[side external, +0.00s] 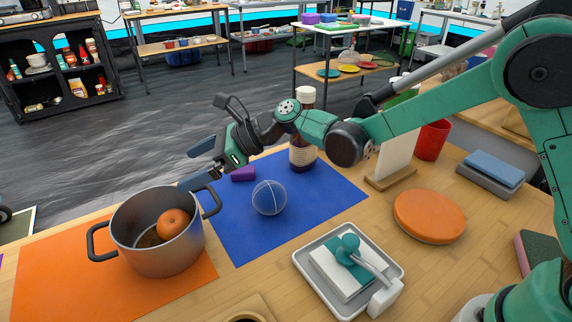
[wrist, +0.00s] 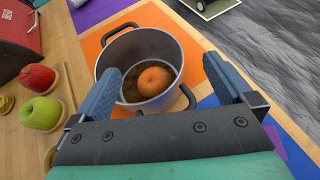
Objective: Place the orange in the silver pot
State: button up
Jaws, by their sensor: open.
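The orange (side external: 173,224) lies inside the silver pot (side external: 172,262), on its bottom near the right side in the side view. The pot stands upright on an orange mat at the left of the table. In the wrist view the orange (wrist: 155,80) shows inside the pot (wrist: 110,52), clear of the fingers. My gripper (side external: 202,162) is above and behind the pot's right side in the side view, with its fingers spread and empty. In the wrist view my gripper (wrist: 170,88) has a blue finger on either side of the pot, with nothing between the tips touching them.
A tray (side external: 310,282) with a teal-headed tool stands in front. A red apple (wrist: 37,78) and a green apple (wrist: 41,114) sit left of the pot in the wrist view.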

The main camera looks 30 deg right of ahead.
jog(key=s+d+r+n+h, duration=0.1)
jog(key=s+d+n+h, duration=0.4)
jog(key=s+d+n, duration=0.3)
jog(key=s+d+n+t+h, duration=0.1)
jog(key=s+d+n+h, duration=0.5)
jog(key=d+n, duration=0.8)
jog(key=s+n, duration=0.1)
jog(key=s, duration=0.2)
jog(key=shift+s+d+r+t+h, duration=0.25)
jog(key=shift+d+r+t+h, duration=0.05)
jog(key=shift+r, duration=0.05)
